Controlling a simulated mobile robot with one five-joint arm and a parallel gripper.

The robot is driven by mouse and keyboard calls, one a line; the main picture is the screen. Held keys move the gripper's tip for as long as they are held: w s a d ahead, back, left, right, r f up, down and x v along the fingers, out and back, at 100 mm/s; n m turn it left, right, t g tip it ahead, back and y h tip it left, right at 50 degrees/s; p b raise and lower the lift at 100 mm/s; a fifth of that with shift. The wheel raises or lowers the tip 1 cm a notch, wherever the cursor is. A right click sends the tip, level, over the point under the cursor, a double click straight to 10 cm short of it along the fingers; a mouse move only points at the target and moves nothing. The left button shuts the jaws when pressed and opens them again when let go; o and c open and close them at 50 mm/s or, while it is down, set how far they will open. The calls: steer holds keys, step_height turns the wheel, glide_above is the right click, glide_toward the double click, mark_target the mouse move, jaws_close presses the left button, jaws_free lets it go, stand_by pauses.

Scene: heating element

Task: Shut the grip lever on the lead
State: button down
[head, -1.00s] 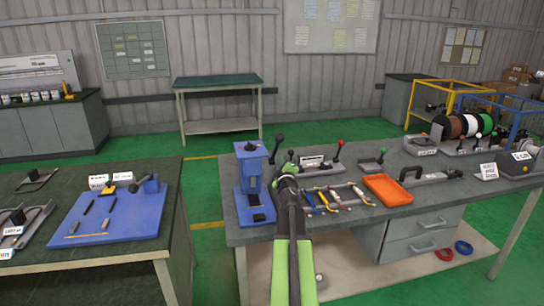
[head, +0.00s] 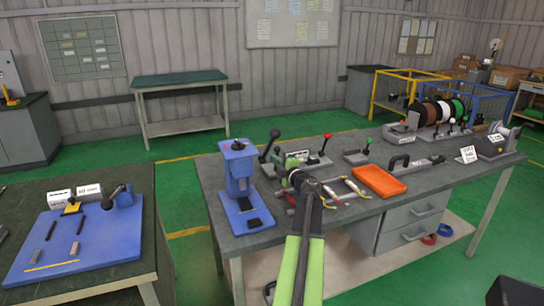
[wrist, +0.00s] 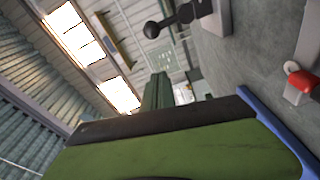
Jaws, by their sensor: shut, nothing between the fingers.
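Several small hand levers stand on the right grey bench, and I cannot tell which is the grip lever on the lead. A black-knobbed lever (head: 275,133) leans up beside the blue press. A red-knobbed lever (head: 327,137) stands to its right, and a green-knobbed lever (head: 368,141) farther right. My gripper (head: 283,168) is over the bench just right of the blue press, shut and empty, below the black-knobbed lever in the picture. No lead is clearly visible.
The blue press (head: 238,180) stands close left of my gripper. Pliers-like tools (head: 355,187) and an orange tray (head: 380,181) lie to the right. Spools of wire (head: 440,110) sit at the far right. Green floor separates this bench from the left bench (head: 140,278).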

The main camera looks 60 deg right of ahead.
mark_target(277, 153)
steer(key=w+d, duration=0.5)
steer(key=d, duration=0.2)
steer(key=shift+w+f, duration=0.2)
steer(key=shift+d, duration=0.1)
